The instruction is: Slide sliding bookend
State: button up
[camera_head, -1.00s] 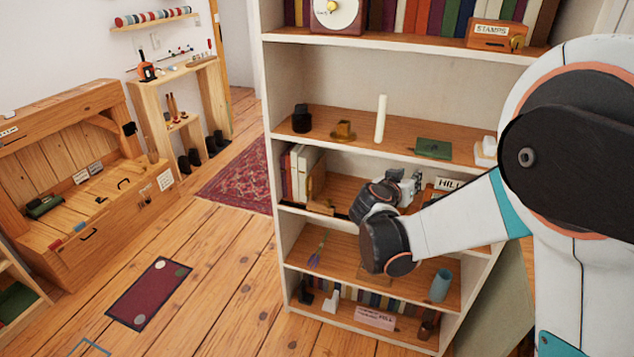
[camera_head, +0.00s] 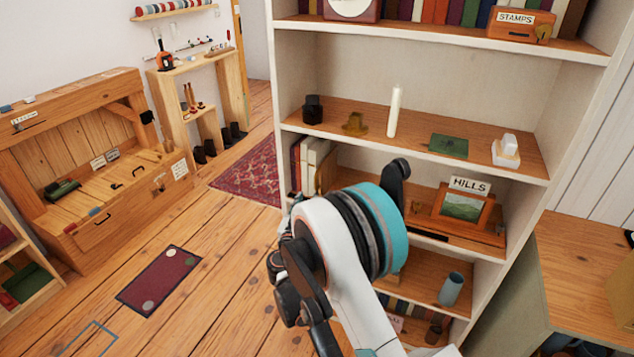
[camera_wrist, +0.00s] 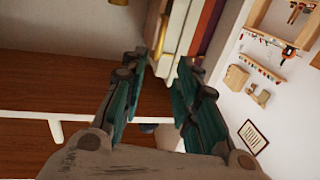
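The sliding bookend (camera_head: 325,175), a light wooden piece, stands on the middle shelf against the right side of a short row of books (camera_head: 305,160). My arm hides part of it in the head view. In the wrist view a tan wooden edge (camera_wrist: 154,22), apparently the bookend, shows beside the pale books (camera_wrist: 178,28), beyond the fingertips. My gripper (camera_wrist: 162,63) is open, its teal-padded fingers apart and pointing toward the books and bookend. I cannot tell whether a finger touches the bookend.
A framed picture (camera_head: 463,205) with a HILLS sign stands farther right on the same shelf. The shelf above holds a candle (camera_head: 394,112) and small objects. A blue cup (camera_head: 451,289) stands below. Open floor lies left of the bookcase.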

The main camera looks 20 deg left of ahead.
aim_at(315, 181)
jog(key=shift+w+a+b, duration=0.25)
jog(key=shift+w+b, duration=0.35)
jog(key=shift+w, duration=1.5)
jog(key=shift+w+a+b, duration=0.25)
jog(key=shift+w+b, duration=0.3)
jog(key=shift+w, duration=1.55)
jog(key=shift+w+a+b, duration=0.25)
jog(key=shift+w+b, duration=0.35)
jog(key=shift+w, duration=1.5)
grip_shut()
